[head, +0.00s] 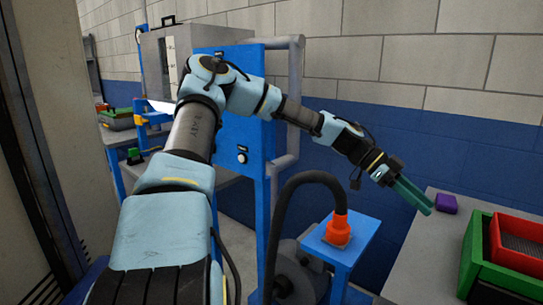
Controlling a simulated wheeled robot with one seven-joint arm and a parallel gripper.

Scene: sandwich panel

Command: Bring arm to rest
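My arm reaches up from the bottom of the head view, bends at the top middle and slopes down to the right. My gripper (428,208) is at its end, with long teal fingers pointing down and right. The fingers overlap from this angle, so I cannot tell whether they are open or shut, and no held object shows. The fingertips appear just left of a small purple block (446,203) on a grey table (418,262); I cannot tell the gap.
A green bin (470,262) and a red bin (517,258) are on the table at the right. A blue stand (343,255) with an orange-red fitting (338,229) and black hose (272,235) is below my arm. A blue-framed machine (240,135) stands behind it.

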